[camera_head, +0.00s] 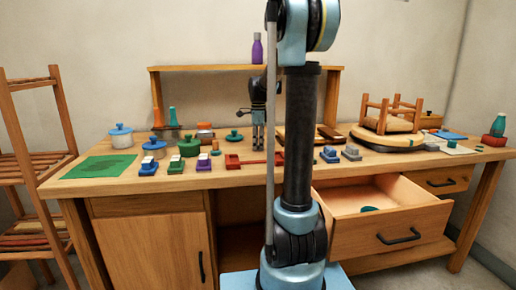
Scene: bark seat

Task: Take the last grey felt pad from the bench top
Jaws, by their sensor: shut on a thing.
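My gripper (258,143) is above the middle of the bench top (225,178), pointing down, partly beside my own arm column. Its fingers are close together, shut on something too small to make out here. I cannot tell any grey felt pad for certain at this size. A small upside-down wooden stool (389,123) rests on a round board (385,143) at the right, its legs up. A grey block-like piece (351,153) sits on the bench front, right of my arm. My arm hides part of the bench middle.
A green mat (100,166) and several pots and coloured blocks line the left and front. A red-ended tool (233,161) lies below my gripper. A shelf (200,69) stands behind.

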